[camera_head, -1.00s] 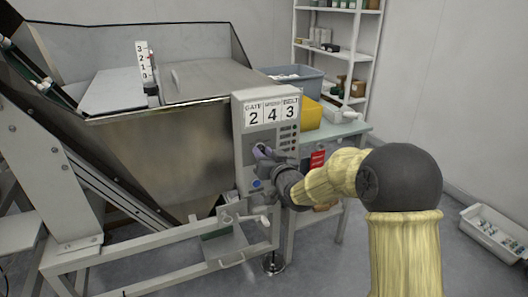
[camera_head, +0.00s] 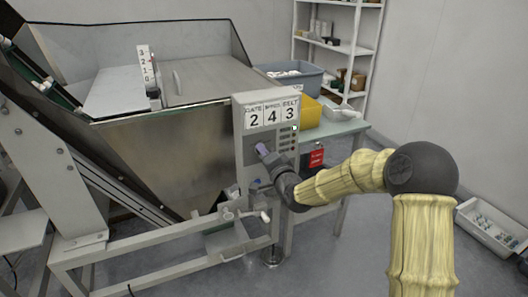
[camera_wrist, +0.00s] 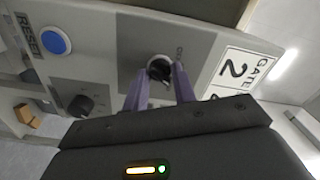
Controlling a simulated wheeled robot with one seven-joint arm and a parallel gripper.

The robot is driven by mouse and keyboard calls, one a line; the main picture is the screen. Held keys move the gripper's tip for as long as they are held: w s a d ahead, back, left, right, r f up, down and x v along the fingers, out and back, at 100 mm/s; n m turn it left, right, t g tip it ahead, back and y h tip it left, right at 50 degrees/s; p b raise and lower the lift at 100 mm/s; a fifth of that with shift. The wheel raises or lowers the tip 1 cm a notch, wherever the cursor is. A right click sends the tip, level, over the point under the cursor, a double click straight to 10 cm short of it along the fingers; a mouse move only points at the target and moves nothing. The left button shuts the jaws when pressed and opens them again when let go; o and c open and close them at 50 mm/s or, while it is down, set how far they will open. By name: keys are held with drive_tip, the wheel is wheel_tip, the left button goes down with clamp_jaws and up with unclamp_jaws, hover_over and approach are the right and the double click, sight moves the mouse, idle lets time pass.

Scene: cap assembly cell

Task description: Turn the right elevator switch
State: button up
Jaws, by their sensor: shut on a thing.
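The grey control panel (camera_head: 242,170) stands on the right side of the metal hopper. My gripper (camera_head: 262,149) is at the panel's face, below the number cards. In the wrist view, its purple fingers (camera_wrist: 160,80) are shut on a black rotary switch (camera_wrist: 160,68) with a light round base, with "ON" lettering beside it. In the head view my gripper hides this switch. A second black knob (camera_wrist: 82,105) sits on the panel, apart from my fingers. A small green lamp (camera_head: 295,128) is lit at the panel's right side.
A blue reset button (camera_wrist: 55,40) is on the panel. Cards read gate 2, a middle 4 and belt 3. A red tag (camera_head: 316,156) hangs right of the panel. A table with a yellow bin (camera_head: 308,113) and blue-grey tub (camera_head: 300,82) stands behind.

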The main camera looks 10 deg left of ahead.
drive_tip(key=shift+m+p, duration=0.35)
drive_tip(key=shift+m, duration=0.95)
drive_tip(key=o, duration=1)
drive_tip(key=p+v, duration=0.2)
drive_tip(key=v, duration=1.5)
drive_tip(key=shift+s, duration=0.2)
drive_tip(key=shift+d+f, duration=0.15)
